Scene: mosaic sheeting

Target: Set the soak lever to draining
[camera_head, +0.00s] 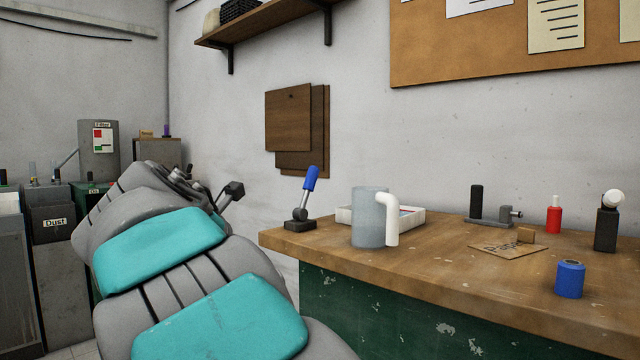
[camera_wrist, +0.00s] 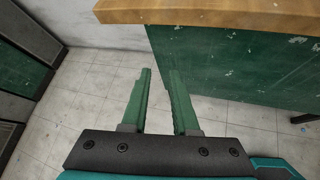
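A lever with a blue handle (camera_head: 309,180) stands on a dark base at the left end of the wooden bench top (camera_head: 440,262). Its handle leans a little to the right. No label marks it as the soak lever, and no draining mark can be read. A translucent grey cylinder (camera_head: 368,220) with a bent white pipe (camera_head: 391,215) stands to its right. My gripper (camera_wrist: 158,72) shows two green fingers apart with nothing between them, over the floor to the left of the bench's green front. Its fingertips cannot be made out in the head view.
A white tray (camera_head: 410,217) lies behind the cylinder. A dark fixture (camera_head: 490,220), a red bottle (camera_head: 553,218), a black post with white knob (camera_head: 606,230) and a blue can (camera_head: 570,279) stand farther right. Grey bins (camera_head: 52,245) stand at the left.

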